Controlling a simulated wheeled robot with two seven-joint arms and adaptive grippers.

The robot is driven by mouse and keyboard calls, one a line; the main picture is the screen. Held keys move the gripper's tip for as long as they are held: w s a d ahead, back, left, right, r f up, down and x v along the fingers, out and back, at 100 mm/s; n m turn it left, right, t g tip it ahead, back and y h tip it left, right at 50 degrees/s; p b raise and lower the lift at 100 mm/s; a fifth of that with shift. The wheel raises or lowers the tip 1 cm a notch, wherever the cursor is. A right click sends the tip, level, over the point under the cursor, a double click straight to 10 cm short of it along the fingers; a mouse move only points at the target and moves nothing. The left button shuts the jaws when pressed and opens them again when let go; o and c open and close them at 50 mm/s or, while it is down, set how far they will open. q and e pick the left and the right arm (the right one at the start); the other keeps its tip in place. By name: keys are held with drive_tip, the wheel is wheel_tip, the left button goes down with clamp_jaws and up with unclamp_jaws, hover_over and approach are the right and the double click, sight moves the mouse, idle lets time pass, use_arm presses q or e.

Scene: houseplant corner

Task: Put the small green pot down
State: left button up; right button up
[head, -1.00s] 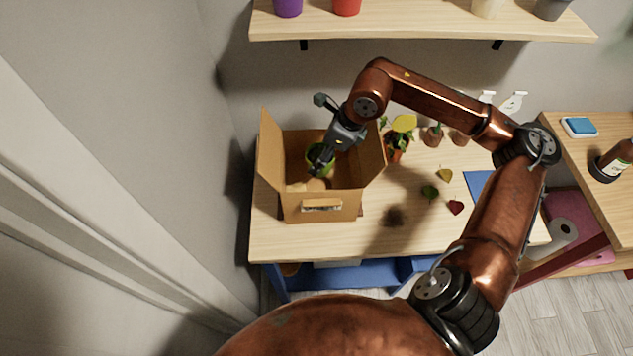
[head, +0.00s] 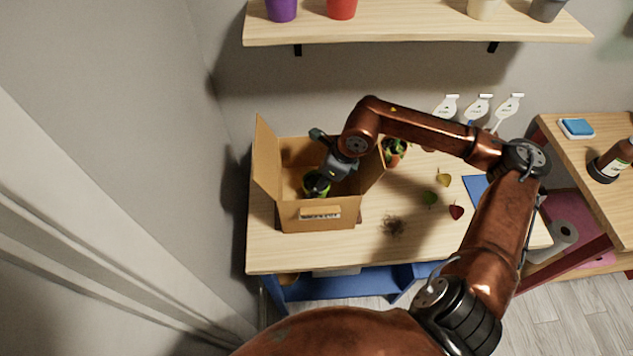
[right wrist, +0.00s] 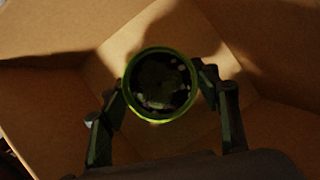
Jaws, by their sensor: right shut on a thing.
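The small green pot (head: 316,184) is inside the open cardboard box (head: 320,220), near its front wall. My right gripper (head: 322,177) reaches down into the box and is shut on the pot. In the right wrist view the pot (right wrist: 160,86) shows from above as a bright green ring with dark contents. The fingers of my right gripper (right wrist: 163,100) lie on both sides of it. The box floor (right wrist: 110,75) shows around it; I cannot tell whether the pot touches the floor. My left gripper does not show.
A terracotta pot with a plant (head: 394,152) stands right of the box. A yellow leaf (head: 443,178), a green leaf (head: 430,198), a red leaf (head: 456,212) and a dark soil patch (head: 392,225) lie on the table (head: 380,255). A shelf (head: 400,30) hangs above.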

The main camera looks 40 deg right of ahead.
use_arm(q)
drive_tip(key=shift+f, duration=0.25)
use_arm(e)
drive_tip(key=shift+f, duration=0.45)
use_arm(q)
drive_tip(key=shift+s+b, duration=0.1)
drive_tip(key=shift+b, duration=0.2)
use_arm(e)
drive_tip(key=o, duration=1.3)
drive_tip(key=shift+r, duration=0.25)
use_arm(q)
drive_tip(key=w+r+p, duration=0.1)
drive_tip(key=p, duration=0.1)
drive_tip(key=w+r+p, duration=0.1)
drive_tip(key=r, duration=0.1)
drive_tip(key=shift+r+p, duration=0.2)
drive_tip(key=shift+p, duration=0.2)
use_arm(e)
drive_tip(key=v, duration=1.2)
drive_tip(key=shift+r, duration=0.4)
drive_tip(key=shift+w, duration=0.1)
